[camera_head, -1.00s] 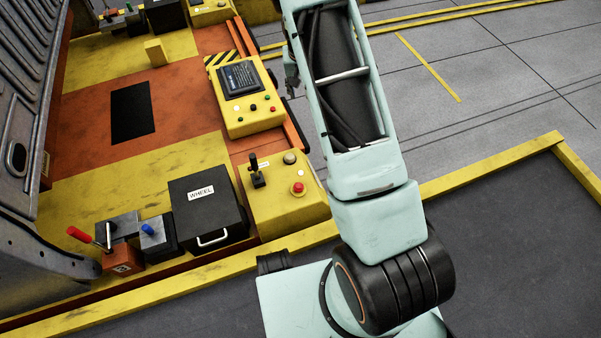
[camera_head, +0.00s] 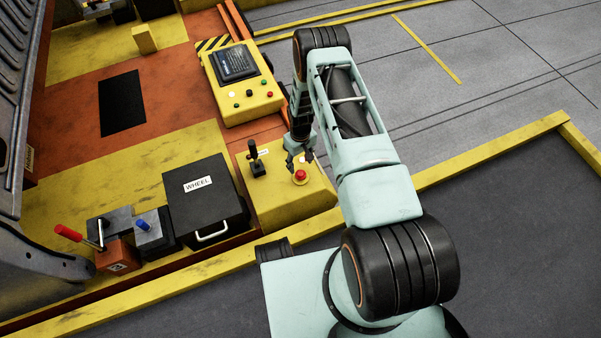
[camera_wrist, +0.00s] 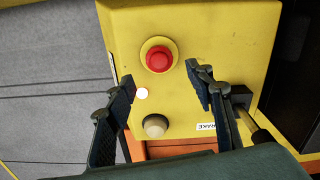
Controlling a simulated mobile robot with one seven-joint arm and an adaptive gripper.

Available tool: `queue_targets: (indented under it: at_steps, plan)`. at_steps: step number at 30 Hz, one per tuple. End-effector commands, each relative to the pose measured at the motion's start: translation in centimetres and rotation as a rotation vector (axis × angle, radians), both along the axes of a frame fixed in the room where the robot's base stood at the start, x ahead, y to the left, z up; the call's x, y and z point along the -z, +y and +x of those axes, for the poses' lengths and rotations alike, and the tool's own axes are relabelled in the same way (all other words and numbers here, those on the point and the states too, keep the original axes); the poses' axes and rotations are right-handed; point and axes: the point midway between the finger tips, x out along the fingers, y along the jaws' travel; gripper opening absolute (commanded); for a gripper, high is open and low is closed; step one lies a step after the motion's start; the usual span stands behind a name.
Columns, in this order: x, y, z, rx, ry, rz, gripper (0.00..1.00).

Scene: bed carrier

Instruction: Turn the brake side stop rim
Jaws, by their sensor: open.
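The red stop button (camera_wrist: 159,57) sits in a round yellow rim (camera_wrist: 143,58) on top of the yellow brake box (camera_wrist: 220,40). A BRAKE label (camera_wrist: 207,127) is on the same box. In the head view the red button (camera_head: 300,176) is on the right part of the box. My gripper (camera_head: 299,158) is just above it there. In the wrist view my gripper (camera_wrist: 162,82) is open and empty. Its fingers point toward the button from either side, apart from it. The rim is not between the fingertips; it lies a little beyond them.
A black lever (camera_head: 257,160) stands on the box close by my gripper. A beige knob (camera_wrist: 155,126) and a white light (camera_wrist: 142,93) are between my fingers. The black WHEEL case (camera_head: 205,205) and a yellow control panel (camera_head: 243,85) are near.

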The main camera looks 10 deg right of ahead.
Motion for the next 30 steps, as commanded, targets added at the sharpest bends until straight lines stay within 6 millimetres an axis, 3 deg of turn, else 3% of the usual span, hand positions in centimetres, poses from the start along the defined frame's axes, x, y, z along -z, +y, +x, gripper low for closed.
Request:
queue_targets:
  at_steps: [1,3,9,23,30]
  plan:
    - [1.6,0.0,-0.1,0.000,0.001,0.000,0.49]
    - [3.0,0.0,0.0,0.000,0.001,0.000,0.49]
    - [5.8,0.0,0.0,0.001,0.000,-0.001,0.49]
    - [6.8,0.0,0.0,0.001,0.000,-0.001,0.49]
    - [6.8,0.0,0.0,0.001,0.000,-0.001,0.22]
